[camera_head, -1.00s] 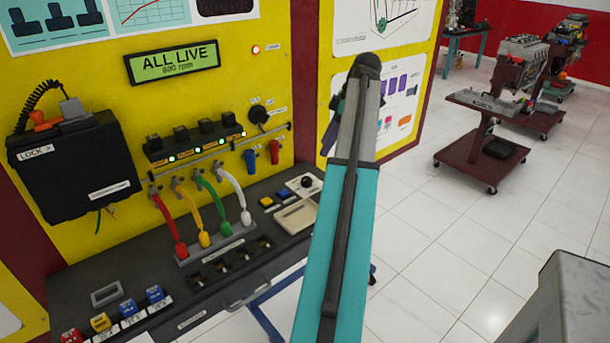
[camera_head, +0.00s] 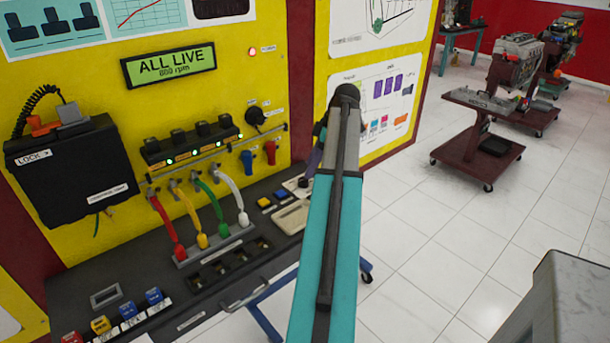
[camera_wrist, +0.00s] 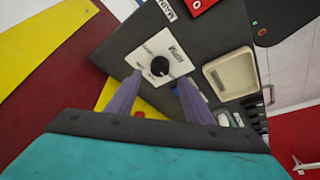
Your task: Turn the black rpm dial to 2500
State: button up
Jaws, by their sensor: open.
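The black rpm dial (camera_wrist: 160,67) is a round knob on a white plate (camera_wrist: 148,50) marked RPM, seen in the wrist view. In the head view the dial (camera_head: 303,183) shows just left of my arm, and part of its plate is hidden. My gripper (camera_wrist: 156,88) has two purple fingers, spread apart and empty. In the wrist view the fingertips lie on either side below the dial, apart from it. The dial's exact setting is too small to read. The display (camera_head: 170,66) reads ALL LIVE, 800 rpm.
A cream tray (camera_head: 291,217) and blue and yellow buttons (camera_head: 273,204) sit beside the dial. Coloured leads (camera_head: 205,212) and a black box (camera_head: 75,170) are to the left. A grey surface (camera_head: 565,300) stands at lower right; floor is open beyond my arm.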

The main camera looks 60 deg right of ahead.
aim_at(304, 180)
jog(key=shift+p+x, duration=0.35)
jog(key=shift+x, duration=2.25)
jog(key=c, duration=1)
jog(key=shift+c, duration=0.2)
